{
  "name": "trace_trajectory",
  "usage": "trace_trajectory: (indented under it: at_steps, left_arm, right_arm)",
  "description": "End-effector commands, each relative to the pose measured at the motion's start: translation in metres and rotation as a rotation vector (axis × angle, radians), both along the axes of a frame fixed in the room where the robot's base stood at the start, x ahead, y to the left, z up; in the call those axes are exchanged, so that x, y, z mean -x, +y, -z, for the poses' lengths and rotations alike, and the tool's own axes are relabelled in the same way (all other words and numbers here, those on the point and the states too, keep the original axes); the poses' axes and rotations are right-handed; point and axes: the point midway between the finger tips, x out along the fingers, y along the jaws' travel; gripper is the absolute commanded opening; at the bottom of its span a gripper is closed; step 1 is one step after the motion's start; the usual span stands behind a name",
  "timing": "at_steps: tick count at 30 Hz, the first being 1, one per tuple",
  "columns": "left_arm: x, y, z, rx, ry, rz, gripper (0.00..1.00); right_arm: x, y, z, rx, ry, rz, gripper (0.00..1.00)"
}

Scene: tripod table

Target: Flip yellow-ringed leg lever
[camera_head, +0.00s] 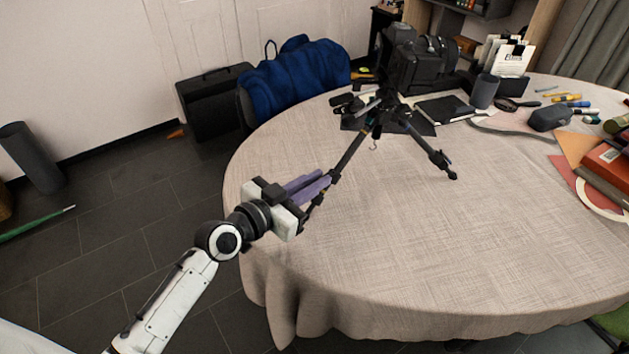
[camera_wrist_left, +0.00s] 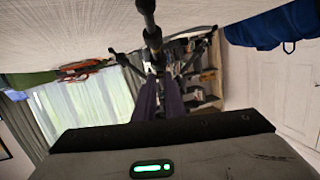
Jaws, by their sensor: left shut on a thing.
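A black tripod (camera_head: 377,115) stands on the round table with its legs spread. One leg (camera_head: 350,152) slopes down toward the near left edge of the table. My left gripper (camera_head: 328,178), with purple fingers, is shut on this leg around its middle, by a dark joint. In the left wrist view the leg (camera_wrist_left: 149,22) runs down to the tips of my left fingers (camera_wrist_left: 158,82). The fingers hide the gripped part, and I cannot make out a yellow ring or the lever's position. Another leg (camera_head: 428,150) reaches to the right. My right gripper is not in view.
The table (camera_head: 420,250) has a pale cloth and is clear in front. A black camera bag (camera_head: 420,62), a notebook (camera_head: 443,108), a dark cup (camera_head: 484,91) and a red book (camera_head: 611,160) lie at the back and right.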

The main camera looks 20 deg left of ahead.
Motion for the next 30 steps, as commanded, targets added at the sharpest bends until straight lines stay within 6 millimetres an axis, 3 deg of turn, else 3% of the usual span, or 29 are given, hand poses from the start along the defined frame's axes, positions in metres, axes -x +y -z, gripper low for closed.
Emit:
trace_trajectory:
  at_steps: [30]
  left_arm:
    - [-0.0036, -0.0012, -0.0121, 0.003, -0.01, -0.002, 0.03]
  right_arm:
    - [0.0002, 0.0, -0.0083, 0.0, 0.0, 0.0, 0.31]
